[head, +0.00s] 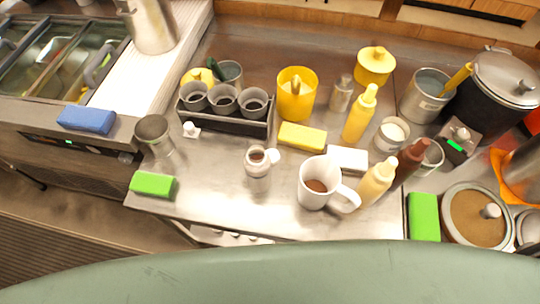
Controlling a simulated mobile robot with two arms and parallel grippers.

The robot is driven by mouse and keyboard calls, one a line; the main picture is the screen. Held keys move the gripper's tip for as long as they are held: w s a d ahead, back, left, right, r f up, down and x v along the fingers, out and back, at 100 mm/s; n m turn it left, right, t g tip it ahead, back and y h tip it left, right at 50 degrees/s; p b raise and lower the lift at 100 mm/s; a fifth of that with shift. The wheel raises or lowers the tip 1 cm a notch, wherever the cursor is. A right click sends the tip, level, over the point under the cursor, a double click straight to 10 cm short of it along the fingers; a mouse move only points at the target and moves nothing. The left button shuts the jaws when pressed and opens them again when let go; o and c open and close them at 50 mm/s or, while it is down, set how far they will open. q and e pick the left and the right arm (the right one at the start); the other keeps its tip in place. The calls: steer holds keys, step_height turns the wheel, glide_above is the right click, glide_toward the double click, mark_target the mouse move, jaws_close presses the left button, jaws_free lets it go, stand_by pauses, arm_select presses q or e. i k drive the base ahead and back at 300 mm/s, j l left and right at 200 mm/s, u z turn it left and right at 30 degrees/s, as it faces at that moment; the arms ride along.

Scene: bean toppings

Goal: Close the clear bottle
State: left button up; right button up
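A small clear bottle (257,180) stands upright near the front middle of the steel counter. Its top shows a round opening with something brown inside, and a white cap (273,156) sticks out to the right of the opening, apparently flipped open. Neither of my grippers is in view.
A white mug (312,190) stands right of the bottle, with a yellow sponge (302,137) behind. A dark rack (232,124) with grey cups is behind left. A glass jar (153,132) and green sponge (152,184) are left. Counter is bare just left of the bottle.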

mark_target(258, 164)
steer(key=k+j+z, duration=0.2)
steer(key=j, duration=0.2)
steer(key=j+z, duration=0.2)
steer(key=j, duration=0.25)
steer(key=k+j+z, duration=0.15)
steer(key=j, duration=0.2)
steer(key=k+j, duration=0.05)
